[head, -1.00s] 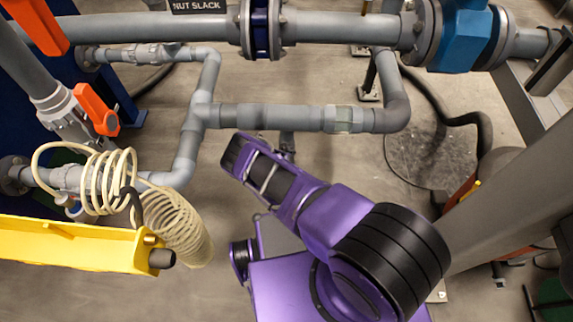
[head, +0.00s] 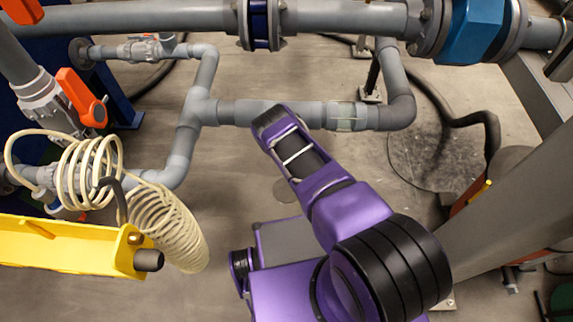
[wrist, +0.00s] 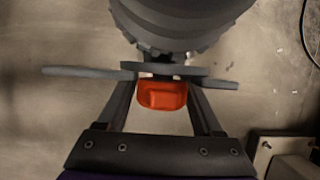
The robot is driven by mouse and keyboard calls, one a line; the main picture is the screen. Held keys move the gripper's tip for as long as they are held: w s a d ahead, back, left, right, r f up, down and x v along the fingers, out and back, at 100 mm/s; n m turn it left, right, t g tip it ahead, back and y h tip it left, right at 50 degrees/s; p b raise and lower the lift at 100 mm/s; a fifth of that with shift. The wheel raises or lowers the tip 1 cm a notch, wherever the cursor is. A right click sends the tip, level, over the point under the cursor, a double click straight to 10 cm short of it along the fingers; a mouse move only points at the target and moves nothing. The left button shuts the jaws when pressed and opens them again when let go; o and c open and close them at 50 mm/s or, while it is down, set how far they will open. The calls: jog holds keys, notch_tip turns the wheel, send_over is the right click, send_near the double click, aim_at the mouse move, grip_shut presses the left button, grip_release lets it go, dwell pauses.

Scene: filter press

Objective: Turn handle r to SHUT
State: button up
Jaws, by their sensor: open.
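In the wrist view, an orange-red handle piece (wrist: 162,94) sits between the two dark fingers of my gripper (wrist: 160,82). The gripper is open, with a gap on each side of the piece. Flat grey bars cross the view at the fingertips, and contact with the piece cannot be told. A dark ribbed round body lies just beyond. In the head view, my purple arm reaches up to the grey pipe, and its fingers are hidden. An orange handle (head: 80,97) shows on a grey valve at the left. No label r can be read.
A grey horizontal pipe (head: 240,113) runs near my arm's end. A thicker pipe with a blue valve (head: 472,30) crosses above. A yellow box (head: 65,245) and a coiled cream hose (head: 165,220) stand at the left. A grey column (head: 510,215) stands at the right.

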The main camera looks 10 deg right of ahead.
grip_shut()
jog(key=shift+s, duration=0.1)
dwell(1.2)
